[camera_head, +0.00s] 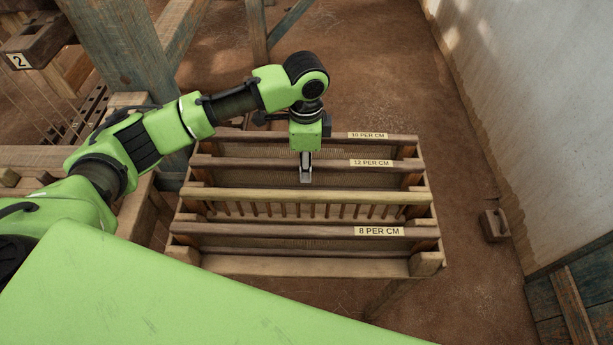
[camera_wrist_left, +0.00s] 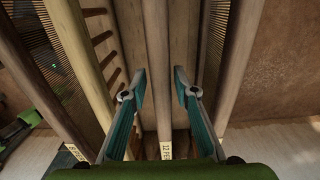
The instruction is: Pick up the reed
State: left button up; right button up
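Several reeds stand in a wooden rack (camera_head: 300,267). Labels read 16 PER CM (camera_head: 368,135), 12 PER CM (camera_head: 371,162) and 8 PER CM (camera_head: 379,231); a lighter, coarse-toothed one (camera_head: 310,196) shows no label. My left gripper (camera_head: 305,178) points down at the 12 PER CM reed (camera_head: 250,164). In the left wrist view the left gripper (camera_wrist_left: 160,78) is open, with the top bar of the 12 PER CM reed (camera_wrist_left: 157,50) running between its fingers. I cannot tell whether the fingertips reach below the bar. My right gripper is out of view.
Neighbouring reeds stand close on both sides. A timber loom frame (camera_head: 125,45) rises at the upper left. A pale wall (camera_head: 540,120) runs along the right. A small block (camera_head: 494,225) lies on the bare earth floor between rack and wall.

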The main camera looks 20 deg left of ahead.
aim_at(307, 186)
pick_arm(q)
notch_tip(307, 186, down, 4)
jog(key=shift+w, duration=0.1)
jog(key=shift+f, duration=0.25)
jog(key=c, duration=0.8)
grip_shut()
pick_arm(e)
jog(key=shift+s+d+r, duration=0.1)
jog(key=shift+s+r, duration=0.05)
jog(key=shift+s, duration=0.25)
